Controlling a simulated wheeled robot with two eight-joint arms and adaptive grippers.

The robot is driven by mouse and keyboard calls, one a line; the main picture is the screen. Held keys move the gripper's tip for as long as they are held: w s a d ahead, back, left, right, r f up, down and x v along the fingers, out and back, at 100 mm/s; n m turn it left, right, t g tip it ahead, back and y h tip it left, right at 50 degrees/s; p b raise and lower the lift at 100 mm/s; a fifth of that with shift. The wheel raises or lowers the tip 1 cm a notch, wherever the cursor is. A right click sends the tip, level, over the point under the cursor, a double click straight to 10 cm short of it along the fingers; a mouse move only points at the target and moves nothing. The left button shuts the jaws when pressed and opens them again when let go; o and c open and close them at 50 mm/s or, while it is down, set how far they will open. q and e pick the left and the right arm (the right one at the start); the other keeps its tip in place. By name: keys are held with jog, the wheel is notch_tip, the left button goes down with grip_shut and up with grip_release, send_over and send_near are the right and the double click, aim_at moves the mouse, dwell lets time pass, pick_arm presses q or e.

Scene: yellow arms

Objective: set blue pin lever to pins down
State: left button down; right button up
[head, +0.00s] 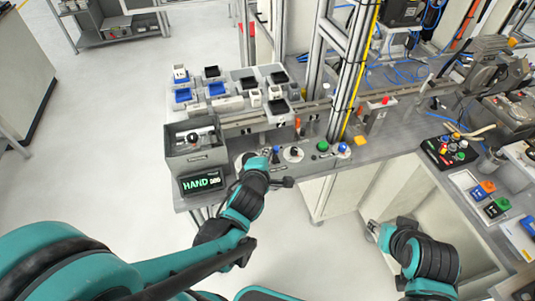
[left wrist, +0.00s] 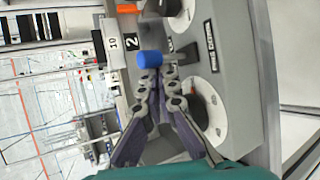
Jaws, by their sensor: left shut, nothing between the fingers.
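The blue pin lever (head: 276,149) stands on the grey console at the front edge of the bench. In the left wrist view its blue cylindrical knob (left wrist: 150,58) lies just beyond the fingertips. My left gripper (head: 268,158) is at the lever, with its fingers together and empty. In the left wrist view the fingertips (left wrist: 157,82) are close beside the knob; I cannot tell whether they touch it. The lever's base is partly hidden. My right gripper (head: 372,228) is lower right, over the open cabinet area, away from the lever; its fingers are too small to read.
A dial (head: 293,154), a green button (head: 323,146) and a blue button (head: 343,148) stand to the right. An orange lever (head: 297,124) is behind. A display reading HAND (head: 202,182) is left. A metal post (head: 348,85) rises behind the console.

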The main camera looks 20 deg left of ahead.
pick_arm(q)
jog(key=shift+s+d, duration=0.2)
jog(key=shift+s, duration=0.1)
jog(key=shift+f, duration=0.1)
jog(key=shift+w, duration=0.15)
jog(key=shift+a+f, duration=0.1)
jog(key=shift+w+a+f+b, duration=0.25)
jog(key=shift+w+a+b, duration=0.1)
jog(key=shift+w+b, duration=0.2)
jog(key=v, duration=1.2)
dwell(0.8)
